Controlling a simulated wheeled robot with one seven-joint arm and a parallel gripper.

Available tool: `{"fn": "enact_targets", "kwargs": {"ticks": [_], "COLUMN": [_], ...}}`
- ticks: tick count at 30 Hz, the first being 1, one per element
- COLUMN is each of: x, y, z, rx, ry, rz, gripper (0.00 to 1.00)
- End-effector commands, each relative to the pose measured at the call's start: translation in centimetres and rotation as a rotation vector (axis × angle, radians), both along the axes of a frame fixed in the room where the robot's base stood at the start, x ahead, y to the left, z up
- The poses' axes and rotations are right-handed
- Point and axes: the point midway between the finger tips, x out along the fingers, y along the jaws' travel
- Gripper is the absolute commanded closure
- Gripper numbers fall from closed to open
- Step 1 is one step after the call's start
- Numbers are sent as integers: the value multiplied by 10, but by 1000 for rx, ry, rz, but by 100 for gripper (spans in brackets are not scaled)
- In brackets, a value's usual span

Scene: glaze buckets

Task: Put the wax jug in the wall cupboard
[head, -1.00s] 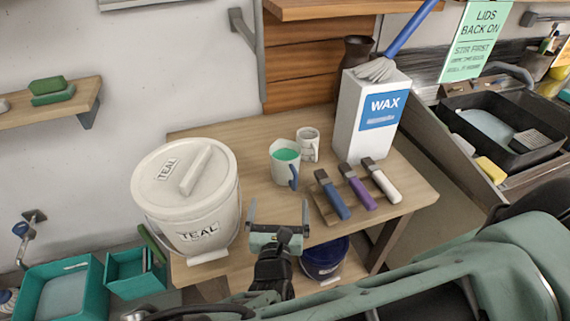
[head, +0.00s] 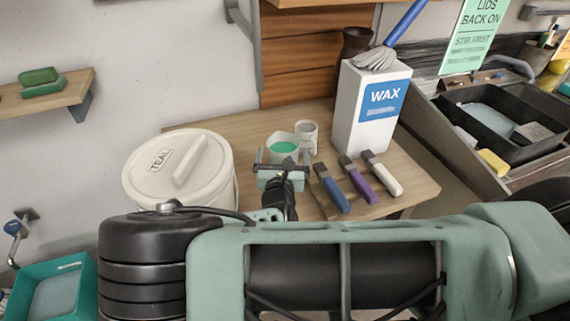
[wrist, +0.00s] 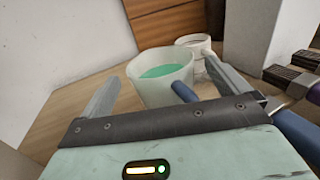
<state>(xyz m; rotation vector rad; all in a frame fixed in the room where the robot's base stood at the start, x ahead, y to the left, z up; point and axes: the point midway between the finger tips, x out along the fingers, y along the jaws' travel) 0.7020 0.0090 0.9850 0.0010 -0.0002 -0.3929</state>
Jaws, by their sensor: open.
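A white jug (head: 283,142) with green contents stands on the wooden table, and it shows no label. In the wrist view the jug (wrist: 150,87) stands ahead, its blue handle (wrist: 184,92) pointing back toward my palm. My gripper (head: 283,162) is open at the jug's near side. In the wrist view my gripper's fingers (wrist: 160,68) reach along either side of the jug without visible contact. A tall white box labelled WAX (head: 368,108) stands to the right. The wooden wall unit (head: 292,72) is behind the table; its upper part is cut off.
A white mug (head: 307,133) stands close behind the jug's right side. Several brushes (head: 332,190) lie right of my gripper. A lidded TEAL bucket (head: 180,172) stands left. Grey gloves or bristles (head: 374,60) rest on the WAX box. A wall bracket (head: 240,25) sticks out upper left.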

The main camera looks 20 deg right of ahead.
Motion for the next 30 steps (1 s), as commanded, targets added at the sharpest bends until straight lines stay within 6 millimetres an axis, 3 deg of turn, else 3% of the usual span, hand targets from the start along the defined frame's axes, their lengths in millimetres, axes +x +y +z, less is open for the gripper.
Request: {"fn": "enact_targets", "kwargs": {"ticks": [4,11,20,30], "x": [10,11,11,11], "y": [-4,-5,-5,-4], "z": [-1,0,1,2], "rx": [-1,-1,-1,-1], "ry": [0,0,-2,-2], "rz": [0,1,0,0], "gripper": [0,3,86,87]}}
